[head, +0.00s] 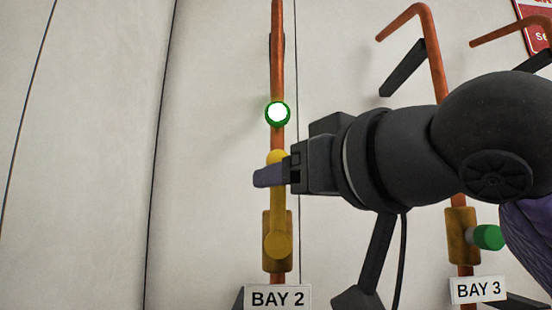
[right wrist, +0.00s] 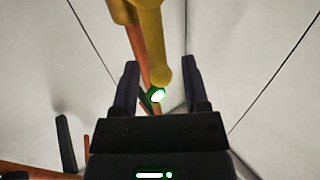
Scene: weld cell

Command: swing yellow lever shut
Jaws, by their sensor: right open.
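The yellow lever (head: 278,212) at Bay 2 stands upright in the head view, in line with the orange pipe. Its pivot is at the valve body (head: 269,262) and its rounded end points up. My right gripper (head: 268,176) reaches in from the right, its fingers crossing the lever just below that end. In the right wrist view the gripper (right wrist: 160,68) is open, with the yellow lever (right wrist: 150,40) between its two fingers. Gaps show on both sides of the lever's end. My left gripper is not in view.
A lit white lamp with a green ring (head: 277,113) sits on the pipe (head: 277,60) above the lever. A "BAY 2" sign (head: 278,297) is below. At right are the Bay 3 valve (head: 461,236) with a green knob (head: 488,237) and its sign (head: 479,290). The wall at left is clear.

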